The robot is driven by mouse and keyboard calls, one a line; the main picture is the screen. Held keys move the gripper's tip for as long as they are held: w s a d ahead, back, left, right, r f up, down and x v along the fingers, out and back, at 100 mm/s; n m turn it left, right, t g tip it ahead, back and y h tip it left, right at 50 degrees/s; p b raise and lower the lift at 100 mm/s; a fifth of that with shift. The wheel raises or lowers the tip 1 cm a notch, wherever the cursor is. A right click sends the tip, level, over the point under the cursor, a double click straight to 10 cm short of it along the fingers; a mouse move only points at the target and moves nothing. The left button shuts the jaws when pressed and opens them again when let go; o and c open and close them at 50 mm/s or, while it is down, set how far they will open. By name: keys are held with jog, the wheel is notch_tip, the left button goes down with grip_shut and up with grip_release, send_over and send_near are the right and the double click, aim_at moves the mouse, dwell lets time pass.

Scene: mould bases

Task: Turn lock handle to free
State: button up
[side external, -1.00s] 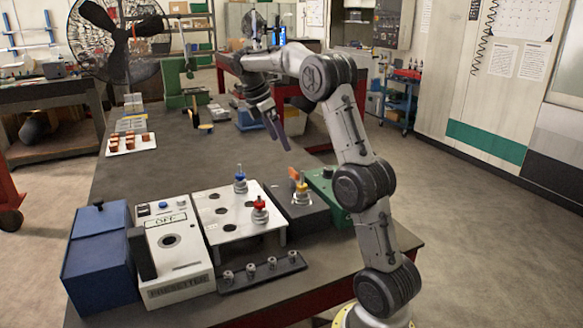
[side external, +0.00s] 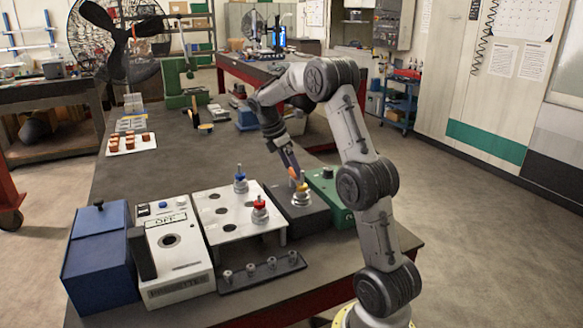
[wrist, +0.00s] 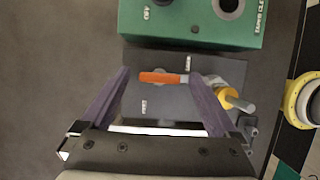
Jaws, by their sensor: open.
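The lock handle is an orange bar (wrist: 165,78) on top of a dark grey box (wrist: 160,105). In the side view this box (side external: 298,219) stands between the white rack and the green box. My gripper (side external: 293,166) points down above the box. In the wrist view its two purple fingers (wrist: 158,82) are spread apart, one to each side of the orange handle, with nothing held between them. I cannot tell how high the fingertips are above it. A yellow-collared metal peg (wrist: 234,99) stands on the box beside the right finger.
The green box (wrist: 190,22) with a round hole adjoins the dark box. A white holed rack (side external: 225,224) holds a blue and a red-collared peg. A white labelled machine (side external: 172,240) and a blue box (side external: 98,260) stand left.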

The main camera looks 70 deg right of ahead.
jog(key=c, duration=1.4)
jog(key=shift+m, duration=0.3)
jog(key=m+y, duration=0.1)
jog(key=m, duration=0.2)
jog(key=shift+w+d+m+g, duration=0.1)
jog(key=shift+d+m+g, duration=0.05)
jog(key=shift+m+g, duration=0.25)
jog(key=m+y, duration=0.2)
jog(key=m, duration=0.2)
jog(key=shift+d+m, duration=0.1)
jog(key=shift+m, duration=0.2)
jog(key=m+y, duration=0.1)
jog(key=m, duration=0.3)
jog(key=shift+d+y, duration=0.15)
jog(key=shift+y, duration=0.25)
jog(key=shift+r+m+t+y, duration=0.15)
jog(key=shift+m+y, duration=0.25)
jog(key=shift+m, duration=0.85)
jog(key=shift+f+m+t+y, duration=0.1)
jog(key=shift+m+t+y, duration=0.25)
jog(key=shift+m, duration=0.9)
